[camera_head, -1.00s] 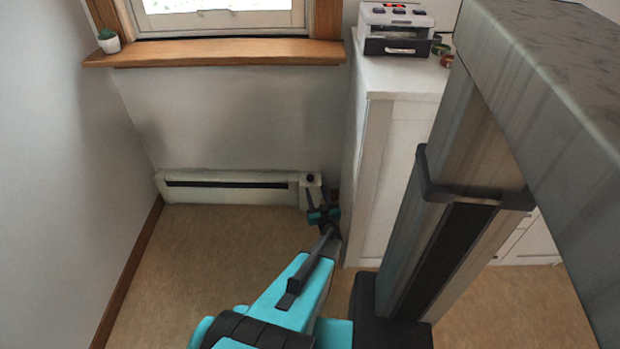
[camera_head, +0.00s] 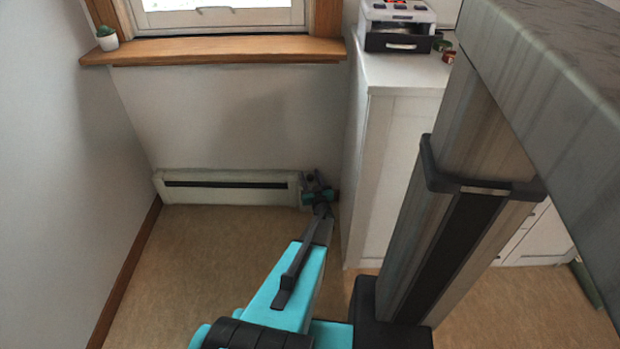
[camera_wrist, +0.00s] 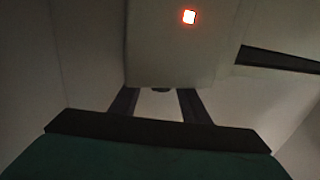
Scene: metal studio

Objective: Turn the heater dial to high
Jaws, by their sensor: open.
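The white baseboard heater (camera_head: 230,196) runs low along the back wall, with a long dark slot. Its right end is mostly covered by my gripper (camera_head: 314,182) in the head view. In the wrist view my gripper (camera_wrist: 160,92) is open, its two dark fingers pointing at the heater's end face (camera_wrist: 165,50). A small dark piece, probably the heater dial (camera_wrist: 161,90), shows between the fingertips. I cannot tell whether the fingers touch it or which setting it has. A glowing red-orange light (camera_wrist: 189,16) sits on the face.
A white cabinet (camera_head: 385,150) stands close to the right of the heater end, with a small appliance (camera_head: 398,28) on top. A wooden windowsill (camera_head: 215,52) with a potted plant (camera_head: 107,37) is above. The floor (camera_head: 205,255) left of my arm is clear.

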